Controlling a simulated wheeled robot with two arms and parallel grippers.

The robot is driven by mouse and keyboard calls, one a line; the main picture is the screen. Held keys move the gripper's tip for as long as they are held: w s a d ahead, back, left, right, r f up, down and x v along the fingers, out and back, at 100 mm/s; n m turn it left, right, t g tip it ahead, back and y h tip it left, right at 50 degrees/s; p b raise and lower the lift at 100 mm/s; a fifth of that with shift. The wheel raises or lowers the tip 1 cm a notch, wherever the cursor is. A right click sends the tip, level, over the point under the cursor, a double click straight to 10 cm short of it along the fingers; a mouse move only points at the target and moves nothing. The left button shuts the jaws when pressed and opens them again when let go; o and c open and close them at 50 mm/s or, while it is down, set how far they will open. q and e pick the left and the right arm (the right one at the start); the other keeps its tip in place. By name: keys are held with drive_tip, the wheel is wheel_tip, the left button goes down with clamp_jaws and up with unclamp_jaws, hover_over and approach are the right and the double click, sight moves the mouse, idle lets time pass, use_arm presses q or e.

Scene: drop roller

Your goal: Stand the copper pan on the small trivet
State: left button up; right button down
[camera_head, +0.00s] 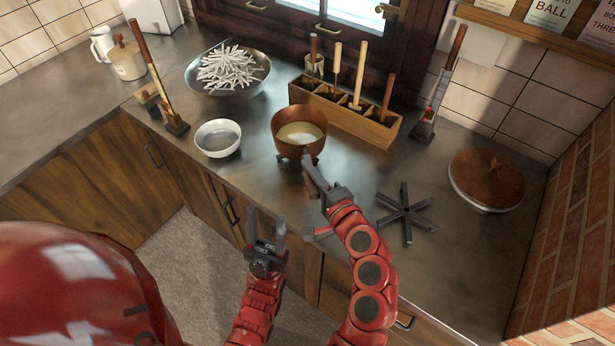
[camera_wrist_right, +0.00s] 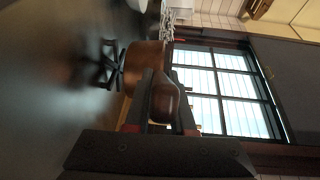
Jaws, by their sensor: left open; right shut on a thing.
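The copper pan (camera_head: 284,144) is upright on the counter's middle, with pale contents inside. My right gripper (camera_head: 314,176) is shut on its handle, at the pan's near side. In the right wrist view the pan (camera_wrist_right: 143,62) shows sideways, with the handle (camera_wrist_right: 165,98) between the fingers. A small dark trivet (camera_wrist_right: 106,66) with splayed legs is under the pan; its feet (camera_head: 281,158) peek out below it. I cannot tell whether the pan rests fully on it. My left gripper (camera_head: 266,228) is open and empty in front of the counter edge.
A larger dark star-shaped trivet (camera_head: 406,211) lies right of my right gripper. A white bowl (camera_head: 218,139) stands left of the pan, a wooden tool box (camera_head: 377,133) behind it. A brown lidded dish (camera_head: 486,182) is far right, a wide bowl (camera_head: 214,88) back left.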

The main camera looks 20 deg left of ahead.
drive_tip(key=shift+x, duration=0.75)
wheel_tip(320, 180, down, 3)
drive_tip(key=shift+w+d+f+p, duration=0.1)
drive_tip(key=shift+d+p, duration=0.05)
drive_tip(key=shift+p, duration=0.2)
drive_tip(key=shift+f, duration=0.1)
drive_tip(key=c, duration=0.8)
unclamp_jaws()
drive_tip(key=shift+o, duration=0.2)
